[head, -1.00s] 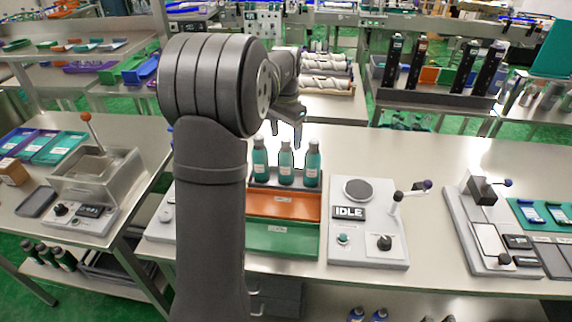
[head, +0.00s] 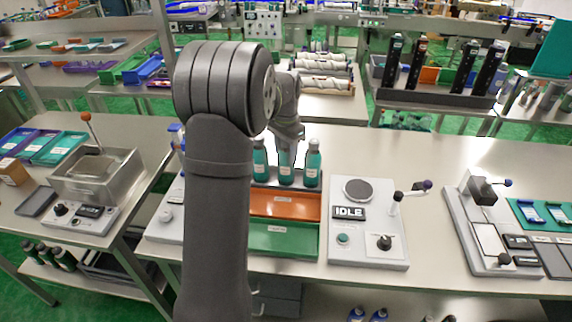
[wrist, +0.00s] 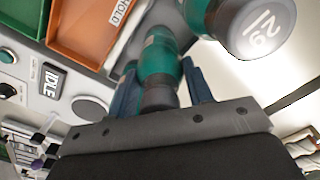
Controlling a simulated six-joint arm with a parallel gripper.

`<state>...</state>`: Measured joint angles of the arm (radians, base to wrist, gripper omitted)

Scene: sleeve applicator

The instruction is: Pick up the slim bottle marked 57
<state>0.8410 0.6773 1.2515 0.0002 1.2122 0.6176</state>
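Three teal bottles with grey caps stand in a row in a dark holder at the back of the trays: a left bottle (head: 260,162), a middle bottle (head: 286,174) and a right bottle (head: 313,164). My gripper (head: 287,147) points down at the middle bottle and hides its cap. In the wrist view, the fingers (wrist: 160,88) are apart on either side of a blurred teal bottle (wrist: 157,55). Its cap points toward the palm, and no number on it is readable. A neighbouring bottle's cap (wrist: 262,28) carries an upside-down number that I cannot read surely. I cannot make out a 57.
An orange tray (head: 284,206) and a green tray (head: 282,238) lie in front of the bottles. A neighbouring bottle is close beside one finger. The table behind the device is clear.

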